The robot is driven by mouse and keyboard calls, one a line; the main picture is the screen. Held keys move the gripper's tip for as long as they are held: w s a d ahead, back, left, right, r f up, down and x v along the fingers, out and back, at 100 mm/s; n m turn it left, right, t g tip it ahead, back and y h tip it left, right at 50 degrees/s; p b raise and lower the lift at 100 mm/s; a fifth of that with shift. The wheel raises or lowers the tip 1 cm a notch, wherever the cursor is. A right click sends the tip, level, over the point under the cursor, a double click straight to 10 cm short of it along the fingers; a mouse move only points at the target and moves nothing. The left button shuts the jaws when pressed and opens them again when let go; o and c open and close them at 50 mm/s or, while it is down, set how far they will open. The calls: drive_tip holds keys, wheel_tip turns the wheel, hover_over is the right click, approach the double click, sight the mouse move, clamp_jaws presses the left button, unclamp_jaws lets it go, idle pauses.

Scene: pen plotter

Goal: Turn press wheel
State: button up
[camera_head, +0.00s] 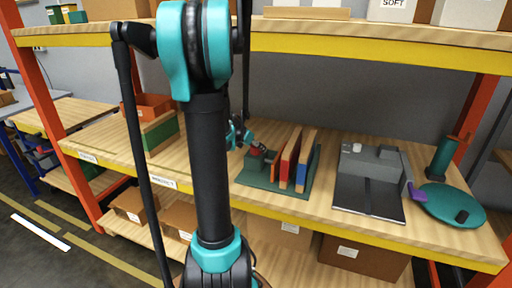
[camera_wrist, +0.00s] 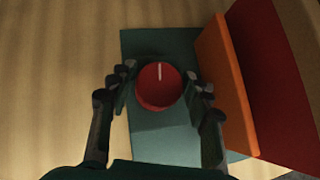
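The press wheel is a round red knob (camera_wrist: 158,87) with a white line on its top, the line pointing to the top of the wrist view. It sits on a teal block (camera_wrist: 165,140). In the head view my gripper (camera_head: 256,148) is at the left end of the teal press base (camera_head: 262,187), and the wheel there is small and mostly hidden. In the wrist view my gripper (camera_wrist: 160,88) has one finger on each side of the wheel. The fingers are spread close to its sides; I cannot tell whether they touch it.
Upright orange and red boards (camera_wrist: 225,85) stand close right of my right finger. In the head view a grey device (camera_head: 370,180) and a teal disc (camera_head: 452,206) are further right on the shelf. A green-sided box (camera_head: 160,137) stands left.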

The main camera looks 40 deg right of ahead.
drive_tip(key=c, duration=0.6)
drive_tip(key=shift+w+m+g, duration=0.1)
drive_tip(key=shift+m+g, duration=0.2)
drive_tip(key=shift+m, duration=0.1)
drive_tip(key=m+g, duration=0.2)
drive_tip(key=shift+m, duration=0.4)
drive_tip(key=m+g+y, duration=0.1)
drive_tip(key=m+g, duration=0.2)
drive_tip(key=m, duration=0.1)
drive_tip(key=shift+m+g, duration=0.3)
drive_tip(key=m+g+y, duration=0.1)
drive_tip(key=m+g, duration=0.1)
drive_tip(key=m, duration=0.1)
drive_tip(key=shift+y, duration=0.4)
drive_tip(key=shift+m+g+y, duration=0.9)
drive_tip(key=shift+m+y, duration=0.4)
drive_tip(key=shift+m, duration=0.8)
